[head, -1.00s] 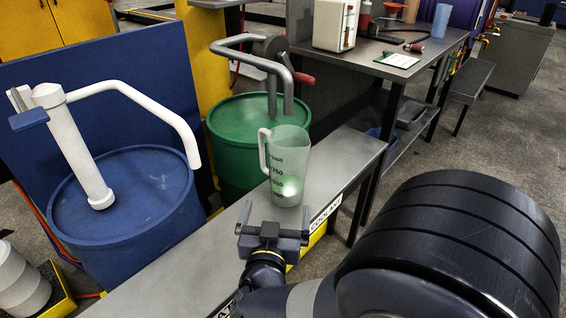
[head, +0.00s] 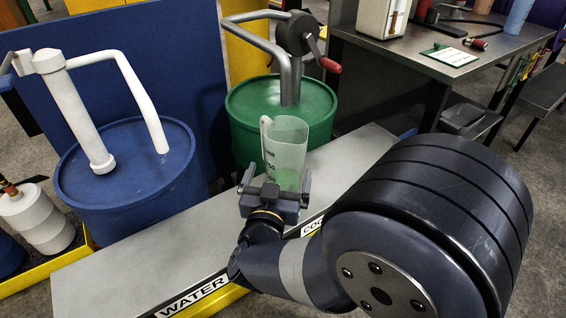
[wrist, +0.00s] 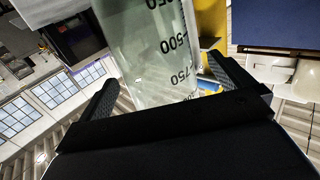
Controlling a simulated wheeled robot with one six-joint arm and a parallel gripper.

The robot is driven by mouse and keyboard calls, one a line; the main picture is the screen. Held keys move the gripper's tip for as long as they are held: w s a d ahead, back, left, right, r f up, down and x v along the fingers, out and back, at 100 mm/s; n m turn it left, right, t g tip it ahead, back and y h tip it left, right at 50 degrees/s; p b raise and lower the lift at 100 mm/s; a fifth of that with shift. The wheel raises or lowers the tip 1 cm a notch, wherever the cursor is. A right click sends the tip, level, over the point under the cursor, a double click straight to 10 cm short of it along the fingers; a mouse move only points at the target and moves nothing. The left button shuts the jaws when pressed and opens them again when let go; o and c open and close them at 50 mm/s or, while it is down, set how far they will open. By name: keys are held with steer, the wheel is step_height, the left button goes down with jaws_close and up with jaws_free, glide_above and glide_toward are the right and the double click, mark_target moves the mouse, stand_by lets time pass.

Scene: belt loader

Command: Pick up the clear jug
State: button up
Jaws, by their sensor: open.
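The clear jug (head: 285,150) is a translucent measuring jug with dark graduation marks. It stands upright on the grey bench top (head: 140,258) in front of the green drum, and its handle is on its left side in the head view. My gripper (head: 275,180) is open on the near side of the jug, its fingers pointing towards it. In the wrist view the jug (wrist: 155,50) fills the space between and beyond the two fingers (wrist: 165,92). Its lower part is hidden behind my gripper in the head view. I cannot tell whether the fingers touch it.
A green drum (head: 250,130) with a crank pump (head: 308,38) stands behind the jug. A blue drum (head: 135,200) with a white pump (head: 75,110) stands at the left. A workbench (head: 440,62) is at the back right. The bench top's left part is clear.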

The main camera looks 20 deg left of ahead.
steer(key=w, duration=0.2)
steer(key=w+b, duration=0.1)
steer(key=w, duration=0.3)
steer(key=shift+w+a+r+b, duration=0.1)
steer(key=shift+w+r+b, duration=0.2)
steer(key=shift+b, duration=0.1)
steer(key=shift+c, duration=0.3)
steer(key=shift+f, duration=0.1)
steer(key=c, duration=1.1)
steer(key=shift+r, duration=0.2)
steer(key=shift+c, duration=0.5)
